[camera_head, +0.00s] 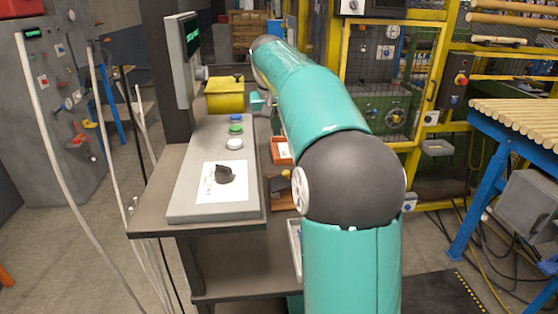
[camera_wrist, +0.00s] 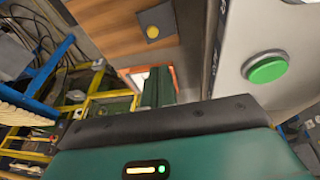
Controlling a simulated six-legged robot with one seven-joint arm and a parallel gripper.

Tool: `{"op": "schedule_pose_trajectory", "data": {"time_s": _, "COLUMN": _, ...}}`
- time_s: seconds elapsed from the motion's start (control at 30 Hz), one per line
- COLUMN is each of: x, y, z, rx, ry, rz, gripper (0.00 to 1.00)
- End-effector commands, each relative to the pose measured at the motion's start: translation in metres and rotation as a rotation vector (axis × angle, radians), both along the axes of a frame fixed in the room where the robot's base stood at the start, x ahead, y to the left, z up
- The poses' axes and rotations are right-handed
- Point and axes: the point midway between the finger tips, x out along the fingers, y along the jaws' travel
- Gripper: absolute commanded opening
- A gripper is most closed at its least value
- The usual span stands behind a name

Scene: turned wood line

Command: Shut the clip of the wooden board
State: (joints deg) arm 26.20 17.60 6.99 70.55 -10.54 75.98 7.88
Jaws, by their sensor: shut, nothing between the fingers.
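In the wrist view a brown wooden board (camera_wrist: 112,32) shows at the top, cut off by the picture's edge. A dark grey plate with a round yellow spot (camera_wrist: 153,31) lies on it and looks like the clip; I cannot tell how far it stands open. My gripper (camera_wrist: 158,72) shows as two dark green fingers side by side, shut and empty, apart from the board. In the head view my arm hides most of the area around the board, and only a small brown and yellow part (camera_head: 283,187) shows beside the arm.
The green button also shows close by in the wrist view (camera_wrist: 267,69). An orange-rimmed tray (camera_head: 282,160) and a yellow box (camera_head: 225,98) are close to my arm.

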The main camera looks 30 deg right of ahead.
Motion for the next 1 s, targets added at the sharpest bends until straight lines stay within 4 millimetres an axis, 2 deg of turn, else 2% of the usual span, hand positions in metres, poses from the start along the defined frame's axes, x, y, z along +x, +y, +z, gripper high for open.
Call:
{"op": "schedule_pose_trajectory", "data": {"time_s": 0.17, "x": -0.002, "y": -0.003, "z": -0.005, "rx": 0.001, "ry": 0.002, "rz": -0.003, "gripper": 0.0}}
{"op": "schedule_pose_trajectory", "data": {"time_s": 0.27, "x": -0.002, "y": -0.005, "z": -0.015, "rx": 0.002, "ry": 0.003, "rz": -0.004, "gripper": 0.0}}
{"op": "schedule_pose_trajectory", "data": {"time_s": 0.73, "x": 0.018, "y": -0.023, "z": -0.101, "rx": 0.003, "ry": 0.005, "rz": -0.004, "gripper": 0.0}}
{"op": "schedule_pose_trajectory", "data": {"time_s": 0.8, "x": 0.015, "y": -0.027, "z": -0.112, "rx": 0.002, "ry": 0.004, "rz": -0.004, "gripper": 0.0}}
{"op": "schedule_pose_trajectory", "data": {"time_s": 1.0, "x": 0.015, "y": -0.032, "z": -0.131, "rx": 0.002, "ry": 0.002, "rz": -0.003, "gripper": 0.0}}
